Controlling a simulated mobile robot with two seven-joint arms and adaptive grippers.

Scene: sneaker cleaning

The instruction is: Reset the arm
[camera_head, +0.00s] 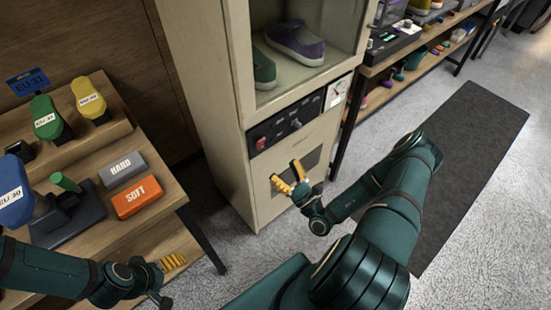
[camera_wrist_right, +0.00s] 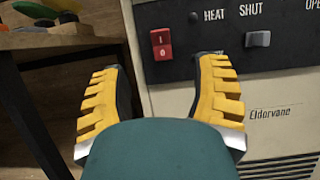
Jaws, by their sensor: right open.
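My right arm reaches in from the lower right in the head view. Its gripper (camera_head: 285,174) is open and empty in front of the beige cabinet's (camera_head: 232,185) lower front, below the control panel (camera_head: 288,120). In the right wrist view the two yellow fingers (camera_wrist_right: 160,72) are spread apart with nothing between them. A red rocker switch (camera_wrist_right: 161,44) on the panel shows between and beyond the fingertips. My left gripper (camera_head: 172,268) is low at the left, beside the wooden bench's front edge; its yellow finger pads show, but its opening is unclear.
The wooden bench (camera_head: 165,187) holds a grey HARD block (camera_head: 122,169), an orange SOFT block (camera_head: 137,197) and several colored brush-like tools. Shoes (camera_head: 294,43) sit behind the cabinet's window. Shelves stand at the back right. A dark mat (camera_head: 480,125) lies on open floor.

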